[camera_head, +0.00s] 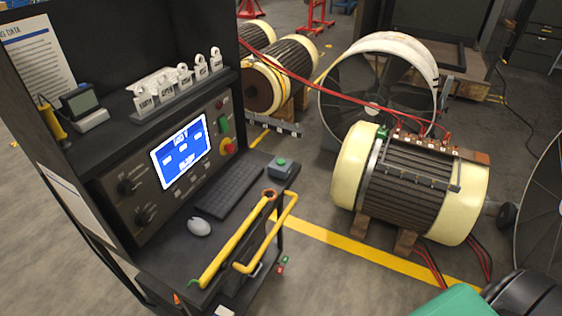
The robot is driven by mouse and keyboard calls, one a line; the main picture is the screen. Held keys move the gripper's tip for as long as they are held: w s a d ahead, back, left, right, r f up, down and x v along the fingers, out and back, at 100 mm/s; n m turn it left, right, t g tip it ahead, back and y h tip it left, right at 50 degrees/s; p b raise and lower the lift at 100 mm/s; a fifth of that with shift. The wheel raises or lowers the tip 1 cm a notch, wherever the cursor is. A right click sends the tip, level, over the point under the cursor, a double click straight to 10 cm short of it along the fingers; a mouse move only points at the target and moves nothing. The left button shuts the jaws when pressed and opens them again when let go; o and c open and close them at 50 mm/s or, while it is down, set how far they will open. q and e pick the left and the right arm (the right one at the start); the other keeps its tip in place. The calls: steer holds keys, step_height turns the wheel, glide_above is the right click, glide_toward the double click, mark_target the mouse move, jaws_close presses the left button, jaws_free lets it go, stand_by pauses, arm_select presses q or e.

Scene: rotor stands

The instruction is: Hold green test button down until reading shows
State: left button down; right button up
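A green button (281,161) sits on top of a small grey box (281,170) at the right end of the console's desk. Nothing touches the button. A green control (223,124) is also on the console's upright panel, above a red and yellow knob (228,146). The lit blue screen (182,152) on the panel shows white text and several small fields, too small to read surely. Neither of my grippers can be made out in this view.
A keyboard (230,190) and a white mouse (199,227) lie on the desk. Yellow bent handles (238,240) are at its front edge. A cream-ended motor (412,185) with red cables stands to the right. Tagged pieces (184,76) stand on the shelf.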

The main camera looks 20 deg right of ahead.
jaws_close()
steer(key=shift+a, duration=0.2)
steer(key=shift+d, duration=0.15)
stand_by(1.1)
